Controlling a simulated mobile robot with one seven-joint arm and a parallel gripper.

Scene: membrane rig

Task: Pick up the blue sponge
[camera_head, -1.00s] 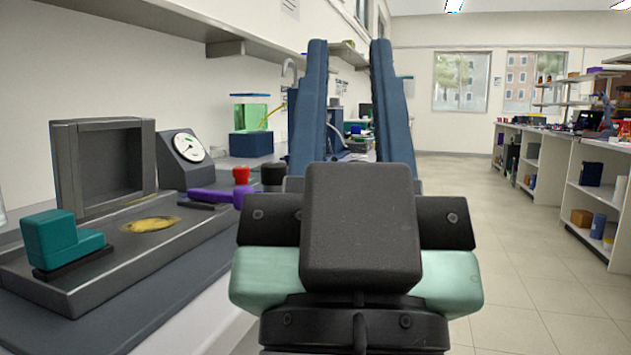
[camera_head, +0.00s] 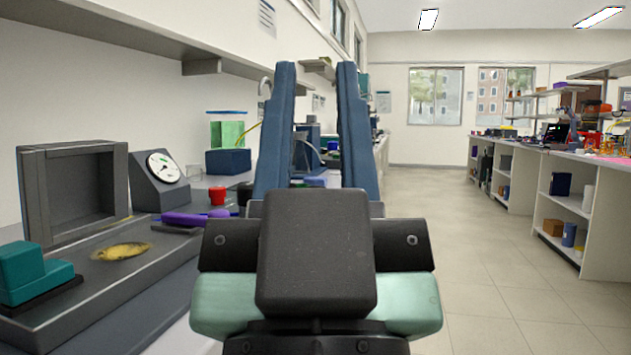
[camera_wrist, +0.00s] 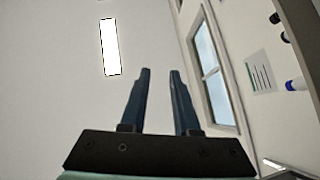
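I cannot make out a blue sponge for certain in either view. A dark blue block (camera_head: 228,162) stands on the left counter below a clear tank of green liquid, but I cannot tell that it is a sponge. My gripper (camera_head: 316,72) points up and forward in the head view, with its two long blue fingers apart and nothing between them. The wrist view shows the same open fingers (camera_wrist: 160,73) against the ceiling and upper wall. My arm hides part of the counter behind it.
The left counter holds a grey frame (camera_head: 32,195), a dial gauge (camera_head: 163,168), a teal block (camera_head: 30,272), a purple-handled tool (camera_head: 190,218) and a red cup (camera_head: 217,195). A shelf (camera_head: 90,52) overhangs it. The floor (camera_head: 500,270) is clear to the right, up to shelving (camera_head: 560,190).

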